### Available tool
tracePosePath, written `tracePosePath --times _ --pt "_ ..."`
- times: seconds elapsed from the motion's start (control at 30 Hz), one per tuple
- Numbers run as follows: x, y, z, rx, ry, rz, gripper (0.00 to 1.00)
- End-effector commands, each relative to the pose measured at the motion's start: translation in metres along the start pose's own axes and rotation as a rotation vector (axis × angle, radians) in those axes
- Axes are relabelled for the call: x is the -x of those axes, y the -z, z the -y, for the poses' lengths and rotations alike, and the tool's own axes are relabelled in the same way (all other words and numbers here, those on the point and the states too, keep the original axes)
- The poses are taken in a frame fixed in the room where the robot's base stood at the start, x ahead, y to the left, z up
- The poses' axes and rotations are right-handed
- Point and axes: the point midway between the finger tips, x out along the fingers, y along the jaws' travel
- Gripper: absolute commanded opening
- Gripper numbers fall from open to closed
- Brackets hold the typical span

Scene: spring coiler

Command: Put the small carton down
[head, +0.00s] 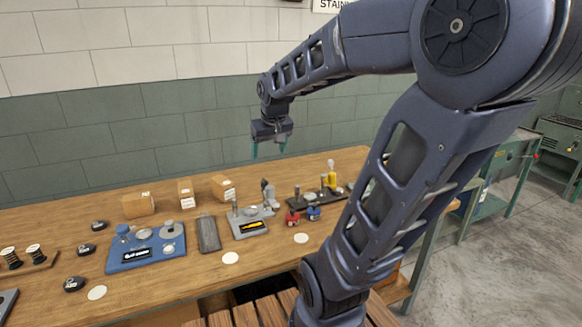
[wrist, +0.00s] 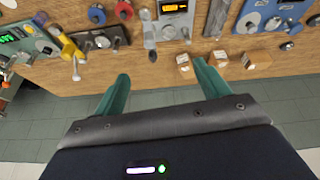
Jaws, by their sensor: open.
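Three brown cartons with white labels stand in a row near the back of the wooden bench. The middle carton (head: 186,193) looks the smallest; it also shows in the wrist view (wrist: 218,58). The right carton (head: 222,187) is a little wider, and the left carton (head: 138,205) is the largest. My gripper (head: 270,150) is raised above the back of the bench, to the right of the cartons, with its green fingers apart. In the wrist view nothing is between the fingertips (wrist: 160,72). One finger partly overlaps the cartons' side of that view.
A tiled wall (head: 120,130) stands behind. Bare wood lies along the back edge.

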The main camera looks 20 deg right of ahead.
Motion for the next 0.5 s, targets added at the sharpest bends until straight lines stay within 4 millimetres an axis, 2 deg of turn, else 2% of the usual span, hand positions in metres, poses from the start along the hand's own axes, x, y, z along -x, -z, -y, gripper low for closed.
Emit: tracePosePath --times 0.1,0.3,0.5 --pt "0.017 -0.034 -0.003 -0.033 -0.004 -0.007 0.74" --pt "0.033 -0.085 -0.006 -0.080 -0.006 -0.009 0.74" --pt "0.038 -0.112 -0.007 -0.106 -0.004 -0.008 0.74"
